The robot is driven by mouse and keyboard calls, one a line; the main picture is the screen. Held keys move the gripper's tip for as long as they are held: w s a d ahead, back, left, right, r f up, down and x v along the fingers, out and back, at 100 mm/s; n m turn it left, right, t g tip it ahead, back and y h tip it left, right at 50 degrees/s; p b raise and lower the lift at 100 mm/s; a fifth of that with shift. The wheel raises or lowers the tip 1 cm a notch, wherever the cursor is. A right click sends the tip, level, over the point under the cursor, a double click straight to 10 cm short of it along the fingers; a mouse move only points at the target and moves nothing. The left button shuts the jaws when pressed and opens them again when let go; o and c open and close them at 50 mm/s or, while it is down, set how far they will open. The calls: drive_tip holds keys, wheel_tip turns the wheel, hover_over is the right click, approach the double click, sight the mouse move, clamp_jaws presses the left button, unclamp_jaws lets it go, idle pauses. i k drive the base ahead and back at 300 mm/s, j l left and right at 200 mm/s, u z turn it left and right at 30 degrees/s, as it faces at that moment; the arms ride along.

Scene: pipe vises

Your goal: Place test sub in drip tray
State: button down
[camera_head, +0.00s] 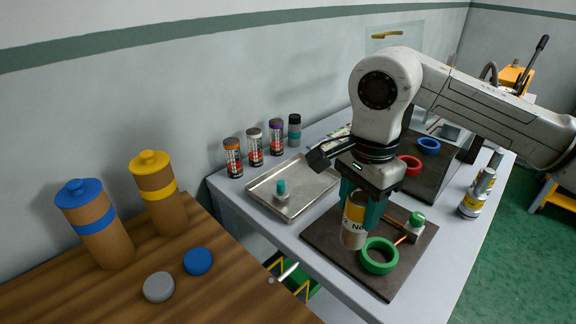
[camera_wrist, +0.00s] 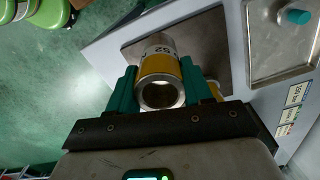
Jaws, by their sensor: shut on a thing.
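My gripper (camera_head: 362,200) has teal fingers and points down over the dark mat. It is shut on a short hollow metal cylinder with a yellow band and a printed label, which appears to be the test sub (camera_head: 354,222). In the wrist view the test sub (camera_wrist: 161,72) sits between both fingers with its open bore towards the camera. The sub is upright or nearly so; whether its lower end touches the mat I cannot tell. The shallow metal drip tray (camera_head: 318,186) lies left of my gripper. A small teal-topped piece (camera_head: 281,189) stands in its left part.
The dark mat (camera_head: 322,243) bears a green ring (camera_head: 379,256) and a green-capped fitting (camera_head: 416,222) close to the sub. Several small bottles (camera_head: 255,147) stand behind the tray. Yellow-banded metal cylinders (camera_head: 471,204) stand at the right edge. The tray's middle and right are clear.

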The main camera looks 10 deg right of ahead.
sight(307, 179)
drive_tip(key=i, duration=1.05)
